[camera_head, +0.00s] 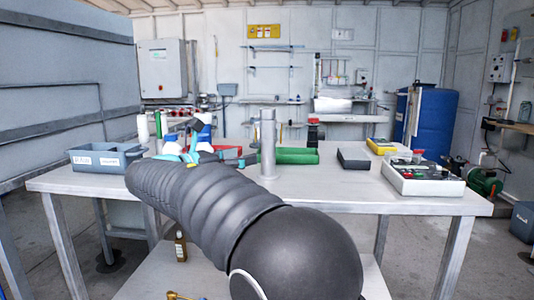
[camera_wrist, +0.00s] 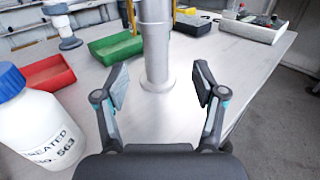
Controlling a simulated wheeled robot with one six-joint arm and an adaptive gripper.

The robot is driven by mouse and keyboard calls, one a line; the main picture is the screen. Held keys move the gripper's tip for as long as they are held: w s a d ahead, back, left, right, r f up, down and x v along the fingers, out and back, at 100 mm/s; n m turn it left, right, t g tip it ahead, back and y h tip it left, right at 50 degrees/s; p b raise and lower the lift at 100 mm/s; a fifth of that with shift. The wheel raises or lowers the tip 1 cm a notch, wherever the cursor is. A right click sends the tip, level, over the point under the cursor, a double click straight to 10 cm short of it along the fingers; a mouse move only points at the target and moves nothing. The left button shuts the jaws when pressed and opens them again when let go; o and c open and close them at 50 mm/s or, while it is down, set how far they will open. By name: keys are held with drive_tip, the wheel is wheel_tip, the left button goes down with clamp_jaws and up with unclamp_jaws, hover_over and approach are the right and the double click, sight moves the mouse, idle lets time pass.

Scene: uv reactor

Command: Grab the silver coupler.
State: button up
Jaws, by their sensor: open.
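A silver upright cylinder (camera_head: 268,145) on a round flanged foot stands on the table and is the piece that best fits the silver coupler. In the wrist view this cylinder (camera_wrist: 155,45) rises just beyond my gripper, about midway between the fingers, with its top cut off. My gripper (camera_wrist: 160,90) is open and empty, its two fingers spread and apart from the cylinder. In the head view my gripper (camera_head: 185,148) is left of the cylinder, partly hidden by my dark arm.
A white bottle with a blue cap (camera_wrist: 35,120) stands close to the left finger. A red tray (camera_wrist: 47,78) and a green tray (camera_wrist: 115,50) lie behind it. A dark box (camera_head: 353,158) and an open case (camera_head: 423,180) lie right; a grey bin (camera_head: 105,160) stands left. The table's right front is clear.

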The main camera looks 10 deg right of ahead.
sight(263, 150)
drive_tip(key=x, duration=0.4)
drive_tip(key=shift+w+d, duration=0.2)
drive_tip(key=shift+d, duration=0.15)
drive_tip(key=shift+w+x, duration=0.15)
drive_tip(key=shift+x, duration=1.2)
drive_tip(key=shift+w+x, duration=0.15)
drive_tip(key=shift+x, duration=1.25)
drive_tip(key=shift+a, duration=0.2)
clamp_jaws()
